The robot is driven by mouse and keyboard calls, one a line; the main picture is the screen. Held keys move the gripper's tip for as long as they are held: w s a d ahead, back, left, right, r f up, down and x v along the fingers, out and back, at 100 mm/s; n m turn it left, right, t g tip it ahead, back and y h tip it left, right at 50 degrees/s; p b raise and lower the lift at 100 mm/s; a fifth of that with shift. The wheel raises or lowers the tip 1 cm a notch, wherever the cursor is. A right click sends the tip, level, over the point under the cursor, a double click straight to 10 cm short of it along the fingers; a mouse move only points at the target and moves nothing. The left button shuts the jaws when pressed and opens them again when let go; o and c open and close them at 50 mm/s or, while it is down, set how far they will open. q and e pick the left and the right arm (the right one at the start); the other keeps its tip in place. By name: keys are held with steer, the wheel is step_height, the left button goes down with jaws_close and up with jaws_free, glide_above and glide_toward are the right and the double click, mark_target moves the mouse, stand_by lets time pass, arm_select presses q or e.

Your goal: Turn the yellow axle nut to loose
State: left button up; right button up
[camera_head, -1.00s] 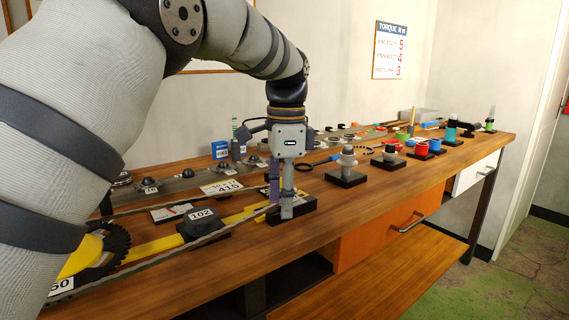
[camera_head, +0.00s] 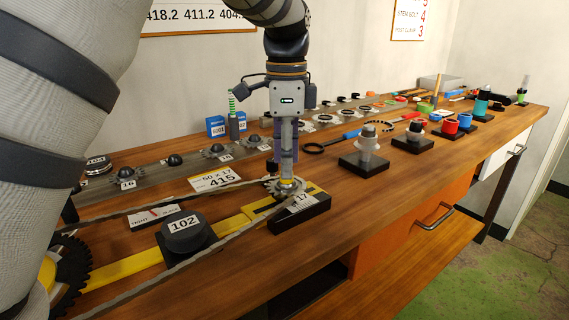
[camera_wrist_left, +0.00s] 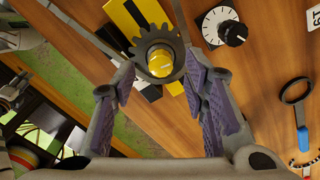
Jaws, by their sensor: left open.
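The yellow axle nut (camera_head: 287,181) sits at the centre of a grey toothed sprocket (camera_head: 273,189) on a black block labelled 17 (camera_head: 302,217). In the left wrist view the nut (camera_wrist_left: 159,62) shows face-on, with a small pale mark on its face. My left gripper (camera_head: 288,165) points straight down over the nut. In the left wrist view its purple-padded fingers (camera_wrist_left: 159,80) are spread, one on each side of the nut's line, with nothing between the pads. Whether the tips reach down beside the nut is not clear.
A black knob on a white dial (camera_wrist_left: 232,33) stands close behind the sprocket. A tight/slack gauge (camera_head: 153,217) lies left. Bare wood lies at the table's front.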

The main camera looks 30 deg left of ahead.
arm_select(q)
steer(key=shift+f, duration=0.95)
jaws_close()
